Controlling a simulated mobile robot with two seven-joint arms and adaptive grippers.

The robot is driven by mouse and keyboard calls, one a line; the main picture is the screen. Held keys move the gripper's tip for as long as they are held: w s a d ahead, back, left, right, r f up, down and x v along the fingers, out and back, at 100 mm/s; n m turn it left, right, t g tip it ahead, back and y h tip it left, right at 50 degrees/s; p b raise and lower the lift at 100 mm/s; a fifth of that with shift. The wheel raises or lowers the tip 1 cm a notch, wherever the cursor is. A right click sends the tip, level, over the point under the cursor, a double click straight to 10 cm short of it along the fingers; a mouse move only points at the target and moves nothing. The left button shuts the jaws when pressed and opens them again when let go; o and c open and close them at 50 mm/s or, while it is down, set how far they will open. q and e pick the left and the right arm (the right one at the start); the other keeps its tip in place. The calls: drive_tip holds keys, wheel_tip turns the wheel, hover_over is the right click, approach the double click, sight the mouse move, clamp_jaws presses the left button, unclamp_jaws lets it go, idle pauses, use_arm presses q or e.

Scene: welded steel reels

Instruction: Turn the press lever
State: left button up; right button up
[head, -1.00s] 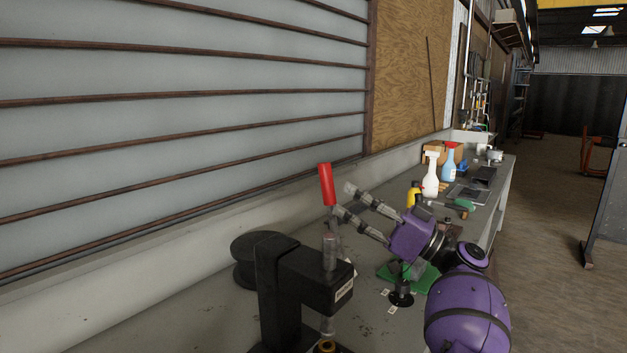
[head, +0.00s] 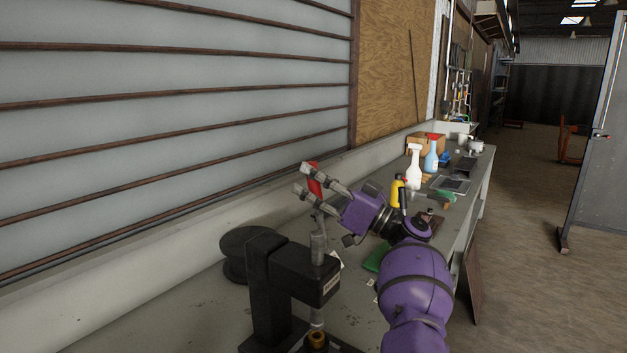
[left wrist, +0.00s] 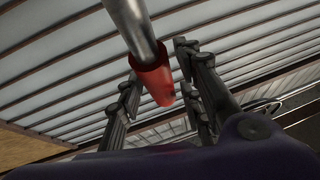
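The black press (head: 272,285) stands on the workbench in the lower middle of the head view. Its metal lever (head: 318,222) rises from the press head and ends in a red handle (head: 314,180). My left gripper (head: 304,179) is open, with one finger above and one below the red handle in that view. In the left wrist view, the red handle (left wrist: 155,82) lies between the open fingers (left wrist: 157,85), with gaps on both sides. The fingers partly hide the handle in the head view. My right gripper is not in view.
The workbench (head: 185,325) runs along a ribbed wall. A black round base (head: 236,262) stands behind the press. A white spray bottle (head: 413,167), a blue one (head: 431,157) and a yellow bottle (head: 397,190) stand farther along. A green item (head: 377,257) lies beside the press.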

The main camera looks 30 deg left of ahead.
use_arm(q)
clamp_jaws()
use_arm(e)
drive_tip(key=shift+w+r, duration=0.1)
use_arm(q)
drive_tip(key=shift+d, duration=0.1)
